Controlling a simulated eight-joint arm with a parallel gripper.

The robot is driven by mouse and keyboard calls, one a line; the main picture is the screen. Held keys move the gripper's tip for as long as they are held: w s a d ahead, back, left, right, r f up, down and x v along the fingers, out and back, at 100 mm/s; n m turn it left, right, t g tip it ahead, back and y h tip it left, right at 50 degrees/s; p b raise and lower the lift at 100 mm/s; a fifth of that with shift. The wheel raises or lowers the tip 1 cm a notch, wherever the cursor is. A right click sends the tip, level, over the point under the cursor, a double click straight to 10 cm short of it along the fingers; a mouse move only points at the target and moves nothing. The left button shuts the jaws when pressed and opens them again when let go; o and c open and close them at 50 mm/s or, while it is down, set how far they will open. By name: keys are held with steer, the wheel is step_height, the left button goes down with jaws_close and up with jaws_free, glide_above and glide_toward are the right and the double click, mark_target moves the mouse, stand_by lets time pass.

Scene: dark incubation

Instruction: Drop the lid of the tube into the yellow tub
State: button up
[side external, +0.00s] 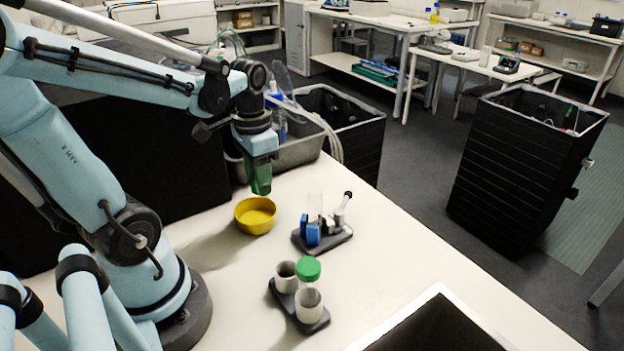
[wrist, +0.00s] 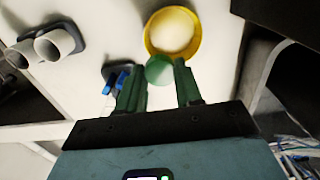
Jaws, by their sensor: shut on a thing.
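My gripper (side external: 259,180) points down with its green fingers just above the yellow tub (side external: 255,215), which stands on the white table. In the wrist view, a round green lid (wrist: 160,70) sits between the fingertips, and my gripper is shut on it. It overlaps the near rim of the tub (wrist: 151,48) in that view. The tub looks empty. In the side view the lid is hard to tell from the green fingers. A clear tube with a green cap (side external: 308,269) stands upright in a dark two-cup holder (side external: 320,323).
A small dark rack (side external: 338,238) with blue pieces (side external: 312,234) and a clear upright tube (side external: 315,204) stands right of the tub. A grey bin (side external: 298,150) is behind my gripper. A dark-topped tray (side external: 440,292) lies at the front right.

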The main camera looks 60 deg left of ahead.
steer(key=shift+s+a+f, duration=0.2)
steer(key=shift+s+f, duration=0.2)
steer(key=shift+f, duration=2.85)
steer(key=o, duration=1.1)
steer(key=shift+c, duration=0.2)
steer(key=shift+r, duration=0.15)
steer(key=shift+r, duration=5.9)
steer(key=shift+f, duration=0.15)
glide_toward(258, 202)
steer(key=shift+s+d+f, duration=0.35)
steer(key=shift+d+f, duration=0.5)
steer(key=shift+f, duration=0.05)
steer(key=shift+s+d+f, duration=0.4)
steer(key=shift+d+f, duration=0.5)
steer(key=shift+s+d+f, duration=0.35)
steer(key=shift+d+f, duration=0.5)
steer(key=shift+f, duration=0.05)
